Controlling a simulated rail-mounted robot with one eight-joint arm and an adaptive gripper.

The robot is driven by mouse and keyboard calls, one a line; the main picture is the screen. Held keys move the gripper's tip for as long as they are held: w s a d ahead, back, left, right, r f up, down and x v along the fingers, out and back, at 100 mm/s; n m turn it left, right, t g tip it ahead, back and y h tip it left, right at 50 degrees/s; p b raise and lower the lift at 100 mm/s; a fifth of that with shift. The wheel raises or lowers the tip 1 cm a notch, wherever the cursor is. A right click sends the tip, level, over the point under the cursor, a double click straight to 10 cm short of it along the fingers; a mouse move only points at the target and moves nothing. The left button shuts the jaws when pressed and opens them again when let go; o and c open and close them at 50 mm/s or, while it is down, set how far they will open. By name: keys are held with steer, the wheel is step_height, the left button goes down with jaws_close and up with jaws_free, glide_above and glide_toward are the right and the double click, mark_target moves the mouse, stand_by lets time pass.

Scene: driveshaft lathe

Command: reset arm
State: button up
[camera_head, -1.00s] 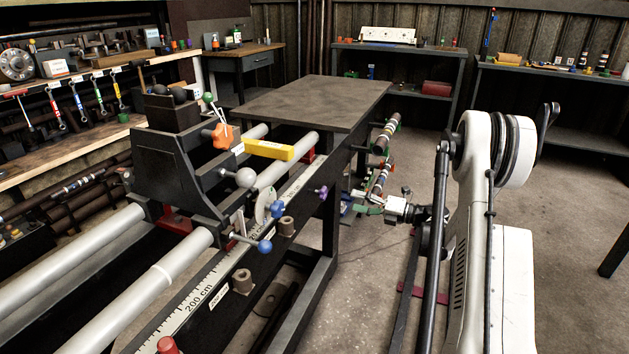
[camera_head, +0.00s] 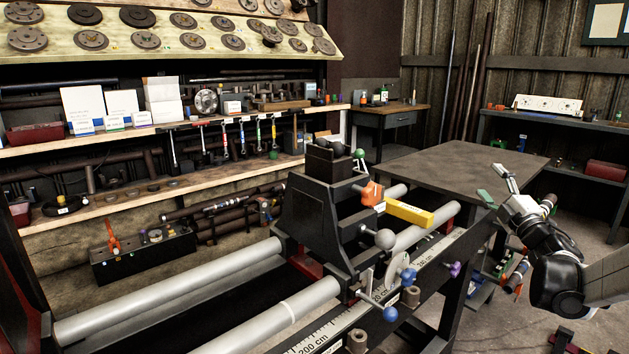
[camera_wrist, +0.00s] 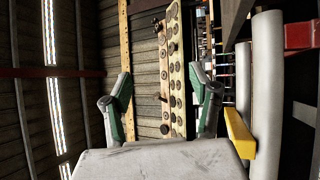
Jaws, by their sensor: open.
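My gripper (camera_head: 500,188) is at the right in the head view, raised in front of the dark table top at the end of the lathe. Its fingers are apart and nothing is between them. In the wrist view the two green-and-grey fingers of my gripper (camera_wrist: 162,108) stand wide apart, with the far wall and a board of round flanges beyond them. The lathe's black tailstock (camera_head: 320,215) sits on two grey rails, with a yellow bar (camera_head: 408,212) beside it. The yellow bar also shows in the wrist view (camera_wrist: 239,133).
A dark flat table top (camera_head: 455,165) lies behind my gripper. Shelves with hanging wrenches (camera_head: 242,138) and flanges (camera_head: 145,40) line the left wall. A bench with a white box (camera_head: 548,104) stands at the back right. Floor shows at the lower right.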

steer(key=s+a+r+m+g+h, duration=0.4)
steer(key=s+a+m+h, duration=0.35)
steer(key=s+m, duration=0.4)
steer(key=s+a+f+m+g+y, duration=0.25)
steer(key=s+a+f, duration=0.35)
steer(key=s, duration=0.3)
steer(key=s+a+f+m+g+y, duration=0.1)
steer(key=s+a+f+m+g, duration=0.1)
steer(key=s+a+f+g, duration=0.5)
steer(key=s+a+f+m+g+y, duration=0.15)
steer(key=s+a+f, duration=0.35)
steer(key=s, duration=0.6)
step_height(320, 180, up, 18)
steer(key=p, duration=1.8)
steer(key=shift+s+f+m+t, duration=0.15)
steer(key=shift+s+m+t, duration=0.05)
steer(key=shift+m+t, duration=0.2)
steer(key=shift+d, duration=0.1)
